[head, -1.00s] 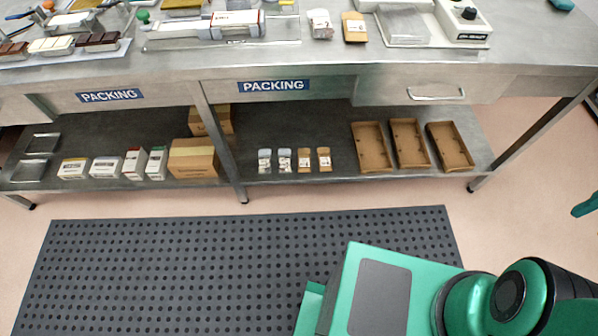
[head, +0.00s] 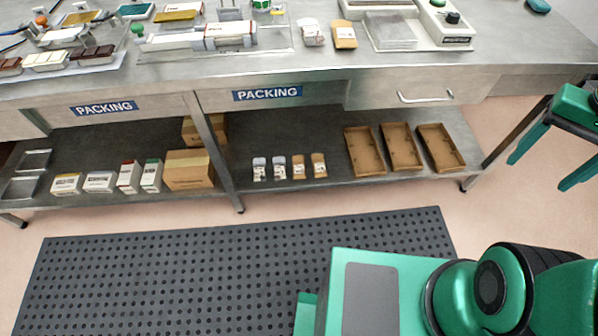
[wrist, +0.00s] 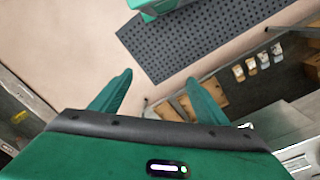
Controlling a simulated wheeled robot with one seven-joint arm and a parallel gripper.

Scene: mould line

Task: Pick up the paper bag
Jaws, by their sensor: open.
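A brown paper bag (head: 343,35) with a white label sits on the bench top, right of a white bag (head: 311,32). Two smaller brown bags (head: 298,166) (head: 319,165) stand on the lower shelf, beside two white ones (head: 259,169) (head: 279,168). I cannot tell which bag is meant. The small bags also show in the wrist view (wrist: 238,73). My gripper (head: 539,173) is open and empty at the right of the head view, beyond the bench's right end and apart from every bag.
Three brown open trays (head: 401,147) lie on the shelf (head: 340,180) right of the small bags. Cartons (head: 188,169) stand at its left. A bench leg (head: 487,166) stands between my gripper and the shelf. A scale-like device (head: 444,24) sits on the bench. A dark mat (head: 240,270) covers the floor.

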